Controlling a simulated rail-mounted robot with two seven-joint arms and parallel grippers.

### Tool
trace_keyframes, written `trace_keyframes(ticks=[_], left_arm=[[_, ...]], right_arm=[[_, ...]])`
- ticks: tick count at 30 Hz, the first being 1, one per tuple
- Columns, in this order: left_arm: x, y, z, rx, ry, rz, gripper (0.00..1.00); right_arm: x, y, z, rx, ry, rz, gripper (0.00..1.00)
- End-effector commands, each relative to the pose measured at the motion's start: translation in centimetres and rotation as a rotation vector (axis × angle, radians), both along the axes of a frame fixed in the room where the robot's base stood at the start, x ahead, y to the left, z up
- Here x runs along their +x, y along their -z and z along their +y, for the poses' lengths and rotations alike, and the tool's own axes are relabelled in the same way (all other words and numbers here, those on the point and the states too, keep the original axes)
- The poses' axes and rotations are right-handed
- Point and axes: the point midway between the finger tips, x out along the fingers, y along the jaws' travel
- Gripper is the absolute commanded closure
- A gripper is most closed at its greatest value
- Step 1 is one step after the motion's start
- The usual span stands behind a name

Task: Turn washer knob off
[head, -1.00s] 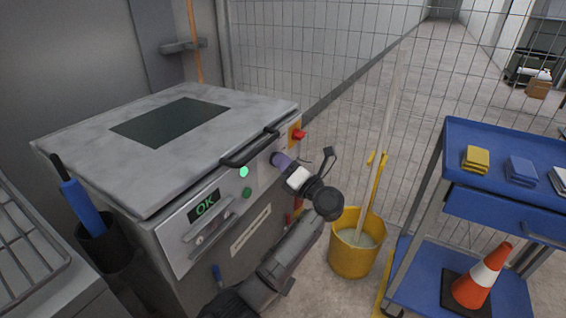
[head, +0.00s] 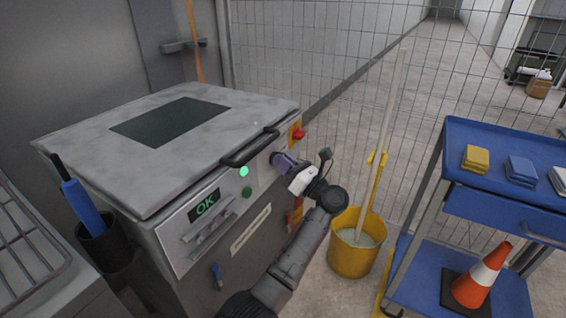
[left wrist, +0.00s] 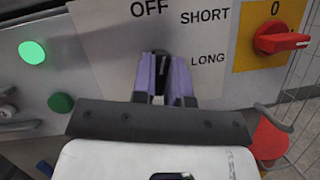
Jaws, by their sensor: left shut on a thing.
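The washer (head: 150,150) is a grey cabinet with a control panel on its front. In the left wrist view its dial plate (left wrist: 205,75) reads OFF at the top, SHORT at upper right and LONG at lower right. My left gripper (head: 284,162) is at this dial, its purple fingers (left wrist: 160,80) closed on the dark washer knob (left wrist: 158,62). The fingers hide most of the knob. The visible part points up, roughly toward OFF, but its exact setting cannot be told. My right gripper is not in view.
A red switch on a yellow plate (left wrist: 272,38) is right of the dial. A lit green lamp (left wrist: 32,53) and a green button (left wrist: 61,103) are left. A handle (head: 248,150) sticks out above. A yellow bucket (head: 352,262) and blue cart (head: 500,198) stand right.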

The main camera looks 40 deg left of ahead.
Motion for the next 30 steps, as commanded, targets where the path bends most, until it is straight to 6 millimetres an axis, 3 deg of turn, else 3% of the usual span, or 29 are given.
trace_keyframes(ticks=[12, 30], left_arm=[[0.09, 0.07, -0.03, 0.038, 0.001, -0.243, 1.0], [0.06, 0.12, 0.01, 0.048, 0.001, -0.316, 1.0]], right_arm=[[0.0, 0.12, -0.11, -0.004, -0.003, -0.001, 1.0], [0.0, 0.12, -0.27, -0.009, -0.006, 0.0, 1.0]])
